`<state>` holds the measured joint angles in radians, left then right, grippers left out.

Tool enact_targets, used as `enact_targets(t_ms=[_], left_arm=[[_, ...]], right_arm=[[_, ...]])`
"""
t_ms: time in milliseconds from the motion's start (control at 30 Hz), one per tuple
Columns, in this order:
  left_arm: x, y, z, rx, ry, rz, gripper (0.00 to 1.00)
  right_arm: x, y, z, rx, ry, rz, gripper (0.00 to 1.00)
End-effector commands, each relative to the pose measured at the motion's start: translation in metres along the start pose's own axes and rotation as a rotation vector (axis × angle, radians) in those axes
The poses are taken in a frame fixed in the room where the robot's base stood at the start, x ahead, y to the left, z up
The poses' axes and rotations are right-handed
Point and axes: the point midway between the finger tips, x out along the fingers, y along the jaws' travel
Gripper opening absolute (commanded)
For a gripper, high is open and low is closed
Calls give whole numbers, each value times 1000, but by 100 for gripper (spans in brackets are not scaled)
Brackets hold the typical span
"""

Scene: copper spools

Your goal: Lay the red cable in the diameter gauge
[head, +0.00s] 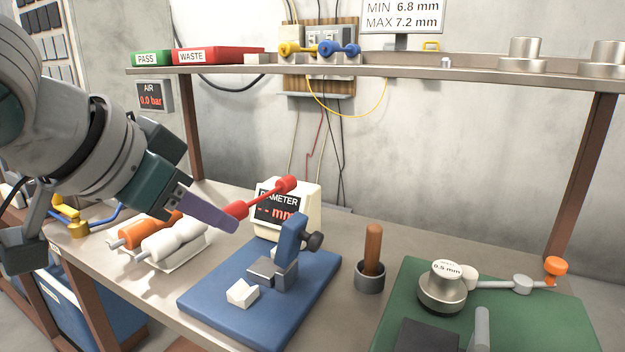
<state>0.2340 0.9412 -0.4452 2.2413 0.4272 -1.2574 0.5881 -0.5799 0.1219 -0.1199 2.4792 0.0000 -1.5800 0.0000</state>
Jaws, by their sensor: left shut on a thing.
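The red cable (262,197) is a short rod with a thick red end at each side. My left gripper (232,220) comes in from the left and is shut on its near left end. The cable slants up to the right, in front of the gauge's cream display, which reads "DIAMETER -- mm". The diameter gauge (291,240) is a blue upright with a dark knob and grey metal jaws on a blue base plate (215,301). A small white block (242,293) sits on the plate's front. The cable appears above the jaws and apart from them. My right gripper is not in view.
The shelf above holds PASS (151,58) and WASTE (215,56) trays.

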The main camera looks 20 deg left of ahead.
Motion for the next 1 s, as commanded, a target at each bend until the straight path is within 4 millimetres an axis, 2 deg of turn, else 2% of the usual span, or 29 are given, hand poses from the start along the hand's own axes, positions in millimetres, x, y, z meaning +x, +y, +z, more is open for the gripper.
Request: enact_targets(t_ms=[33,133,467,1000], left_arm=[[17,2,14,-19,-3,-18,0],[28,2,21,-48,-9,-48,0],[36,2,28,-67,-14,-67,0],[60,7,52,-65,-14,-67,0]], right_arm=[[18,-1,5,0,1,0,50],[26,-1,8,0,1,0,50],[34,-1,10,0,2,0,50],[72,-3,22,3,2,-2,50]])
